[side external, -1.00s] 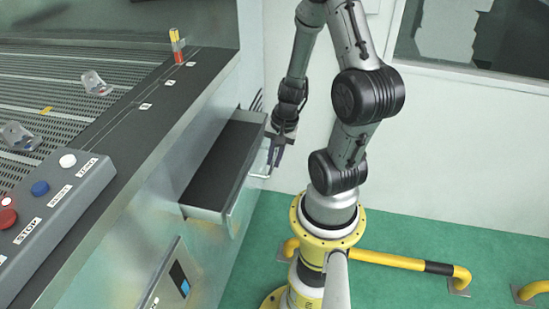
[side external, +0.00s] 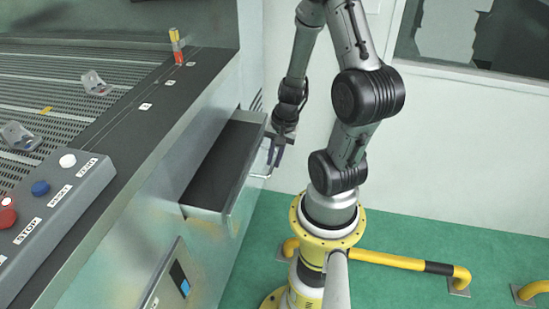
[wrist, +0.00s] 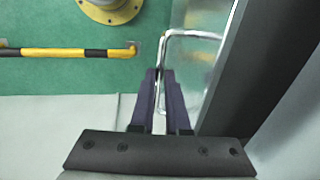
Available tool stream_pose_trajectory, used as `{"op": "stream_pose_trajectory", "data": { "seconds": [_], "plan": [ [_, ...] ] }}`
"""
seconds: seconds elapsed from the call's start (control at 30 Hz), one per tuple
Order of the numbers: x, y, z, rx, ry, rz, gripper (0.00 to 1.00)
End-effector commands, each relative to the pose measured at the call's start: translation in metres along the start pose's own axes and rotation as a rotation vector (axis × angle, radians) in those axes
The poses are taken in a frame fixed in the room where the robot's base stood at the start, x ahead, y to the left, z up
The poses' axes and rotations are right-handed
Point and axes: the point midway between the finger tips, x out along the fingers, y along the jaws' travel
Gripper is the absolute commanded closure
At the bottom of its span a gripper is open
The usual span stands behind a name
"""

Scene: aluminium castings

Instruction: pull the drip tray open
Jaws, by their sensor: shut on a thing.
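The drip tray (side external: 221,165) is a dark-bottomed metal drawer sticking out of the side of the machine, partly open. Its front panel and wire handle (side external: 260,176) face my arm. My gripper (side external: 275,158) is at the handle, on the outer side of the tray front. The tray's front panel (wrist: 221,76) and dark inside (wrist: 272,60) show to the right of the fingers.
A conveyor (side external: 75,75) with castings (side external: 95,83) and a button box (side external: 52,205) are on the machine top. A yellow-black floor rail (side external: 400,261) runs along the wall. Green floor lies open beside the tray.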

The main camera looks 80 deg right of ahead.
Motion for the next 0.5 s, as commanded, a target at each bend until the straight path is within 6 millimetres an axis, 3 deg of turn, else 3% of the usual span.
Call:
{"op": "stream_pose_trajectory", "data": {
  "seconds": [0.33, 0.5],
  "plan": [
    [-0.007, 0.033, -0.001, 0.004, 0.004, -0.001, 1.0],
    [-0.008, 0.04, -0.001, 0.0, 0.004, -0.001, 1.0]
  ]
}}
